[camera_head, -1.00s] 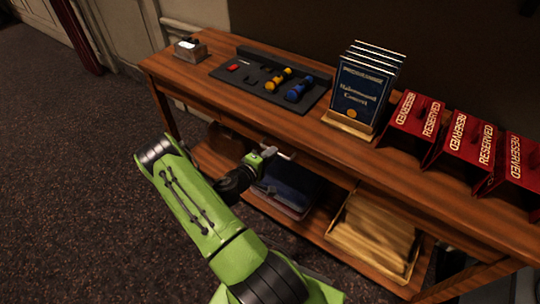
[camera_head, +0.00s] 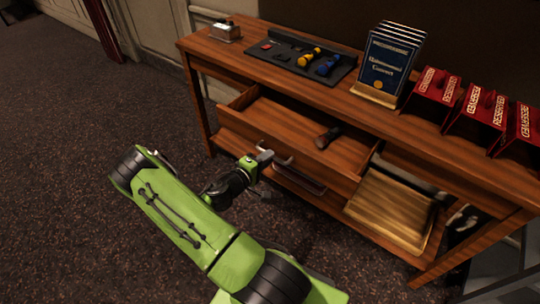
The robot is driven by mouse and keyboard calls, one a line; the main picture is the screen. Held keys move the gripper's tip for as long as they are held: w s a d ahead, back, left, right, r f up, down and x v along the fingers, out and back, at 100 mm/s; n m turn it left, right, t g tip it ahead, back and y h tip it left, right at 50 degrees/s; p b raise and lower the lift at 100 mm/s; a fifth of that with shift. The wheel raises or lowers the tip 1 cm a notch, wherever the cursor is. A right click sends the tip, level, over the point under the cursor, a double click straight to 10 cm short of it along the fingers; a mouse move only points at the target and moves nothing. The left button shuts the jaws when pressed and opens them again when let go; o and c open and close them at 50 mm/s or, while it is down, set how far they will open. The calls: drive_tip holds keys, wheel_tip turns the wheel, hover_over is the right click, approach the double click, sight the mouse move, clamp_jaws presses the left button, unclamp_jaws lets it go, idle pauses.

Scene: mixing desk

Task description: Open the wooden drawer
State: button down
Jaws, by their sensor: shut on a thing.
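The wooden drawer (camera_head: 318,168) is pulled out from the front of the wooden desk (camera_head: 290,88). A dark object (camera_head: 328,138) lies inside it, toward the right. A metal handle (camera_head: 279,156) shows on the drawer's front. My gripper (camera_head: 267,157) is shut on this handle, at the left part of the drawer front. The fingertips are small in the picture, and my green arm reaches up to them from the bottom of the view.
Programmes in a wooden stand (camera_head: 376,96) and red RESERVED boxes (camera_head: 436,93) stand on the desktop. A black tray (camera_head: 288,63) holds torches. A metal-topped box (camera_head: 225,32) is at the left end. The carpet at left is clear.

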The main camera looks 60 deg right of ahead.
drive_tip(key=shift+f+v, duration=0.25)
drive_tip(key=shift+v, duration=1)
drive_tip(key=c, duration=1.2)
unclamp_jaws()
drive_tip(key=shift+o, duration=0.2)
drive_tip(key=p+v, duration=0.2)
drive_tip(key=v, duration=1.4)
drive_tip(key=shift+p, duration=0.4)
